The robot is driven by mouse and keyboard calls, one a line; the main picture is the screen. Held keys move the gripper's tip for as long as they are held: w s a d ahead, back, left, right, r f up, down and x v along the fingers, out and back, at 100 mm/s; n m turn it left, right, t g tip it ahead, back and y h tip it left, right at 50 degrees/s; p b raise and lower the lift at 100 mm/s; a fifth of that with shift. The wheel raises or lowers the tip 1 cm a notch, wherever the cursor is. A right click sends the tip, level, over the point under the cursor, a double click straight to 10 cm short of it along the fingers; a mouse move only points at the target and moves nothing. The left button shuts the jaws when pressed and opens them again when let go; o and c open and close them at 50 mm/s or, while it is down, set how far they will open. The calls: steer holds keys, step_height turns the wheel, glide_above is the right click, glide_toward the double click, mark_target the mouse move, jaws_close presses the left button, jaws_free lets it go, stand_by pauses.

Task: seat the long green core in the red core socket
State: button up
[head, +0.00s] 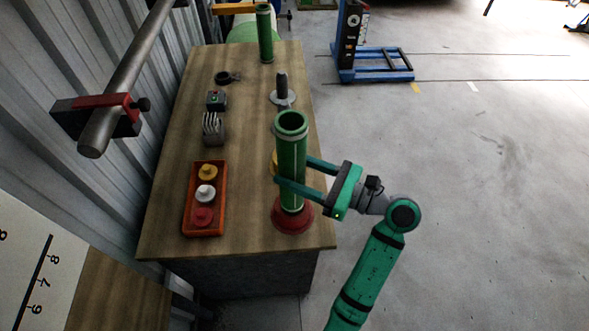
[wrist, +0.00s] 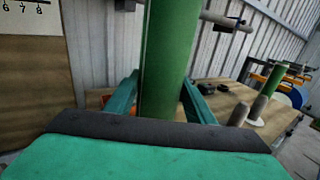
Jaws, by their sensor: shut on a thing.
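The long green core (head: 291,150) is an upright tube with an open top, near the right edge of the table in the head view. My gripper (head: 293,172) is shut around its middle, one finger on each side. The core also fills the middle of the wrist view (wrist: 168,60), between the fingers. The red core socket (head: 294,220) is a round red base at the table's near right corner. The core's lower end overlaps the socket in the picture; I cannot tell whether it is fully down in it. The socket's post is hidden.
A grey socket (head: 283,97) with an upright post stands farther back; a yellow piece (head: 274,165) is mostly hidden behind the core. Another green core (head: 265,35) stands at the table's far end. An orange tray (head: 189,211) holds red, white and yellow pieces at left.

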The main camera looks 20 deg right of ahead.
step_height(320, 180, down, 7)
stand_by(3.5)
steer(key=o, duration=1.6)
steer(key=v, duration=1)
steer(key=shift+s+d, duration=0.2)
steer(key=shift+s, duration=0.1)
